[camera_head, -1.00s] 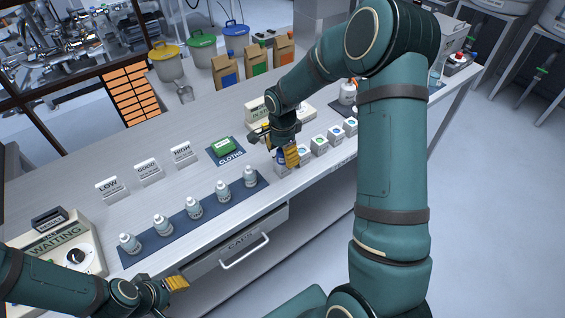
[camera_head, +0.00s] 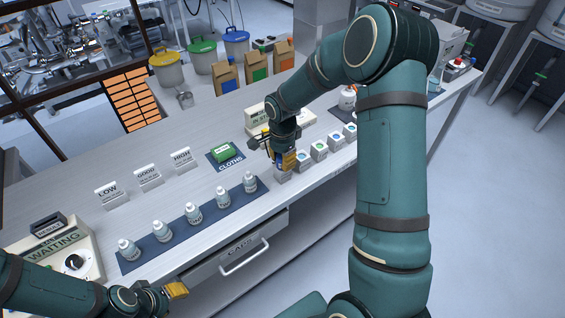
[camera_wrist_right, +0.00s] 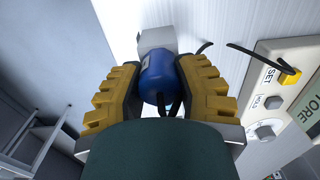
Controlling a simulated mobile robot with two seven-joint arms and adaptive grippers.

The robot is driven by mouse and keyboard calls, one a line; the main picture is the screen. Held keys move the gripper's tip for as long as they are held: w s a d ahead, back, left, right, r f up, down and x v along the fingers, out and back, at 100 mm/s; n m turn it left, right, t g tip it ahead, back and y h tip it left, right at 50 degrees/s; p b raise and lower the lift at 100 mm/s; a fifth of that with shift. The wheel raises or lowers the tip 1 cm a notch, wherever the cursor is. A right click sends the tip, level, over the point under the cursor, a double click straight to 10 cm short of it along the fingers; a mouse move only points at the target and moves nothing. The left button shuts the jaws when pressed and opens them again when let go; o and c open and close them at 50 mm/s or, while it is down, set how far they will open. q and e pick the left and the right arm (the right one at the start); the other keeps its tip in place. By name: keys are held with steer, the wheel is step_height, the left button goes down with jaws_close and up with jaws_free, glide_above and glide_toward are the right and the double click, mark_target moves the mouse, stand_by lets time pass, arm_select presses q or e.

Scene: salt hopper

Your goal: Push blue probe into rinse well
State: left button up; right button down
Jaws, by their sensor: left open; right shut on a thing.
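The blue probe (camera_wrist_right: 157,76) is between the two yellow-padded fingers of my right gripper (camera_wrist_right: 160,85) in the right wrist view. A pale square block (camera_wrist_right: 156,39), apparently a well, shows just beyond the probe's far end; I cannot tell whether the probe's tip is inside it. In the head view my right gripper (camera_head: 283,160) is over the near end of the row of small white wells (camera_head: 303,159), and its fingers mostly hide the probe. My left gripper (camera_head: 176,291) is open and empty in front of the counter, near the drawer.
Several white bottles (camera_head: 194,214) stand on a dark blue mat left of the right gripper. A green cloth pack (camera_head: 223,152) lies behind. Another box (camera_wrist_right: 268,105) and dark cables lie close to the right gripper.

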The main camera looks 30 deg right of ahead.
arm_select(q)
steer(key=shift+r, duration=0.1)
arm_select(e)
steer(key=shift+r, duration=0.15)
arm_select(q)
steer(key=shift+r+p, duration=2.2)
steer(key=shift+p, duration=0.1)
arm_select(e)
steer(key=shift+r, duration=3.9)
steer(key=shift+r, duration=0.1)
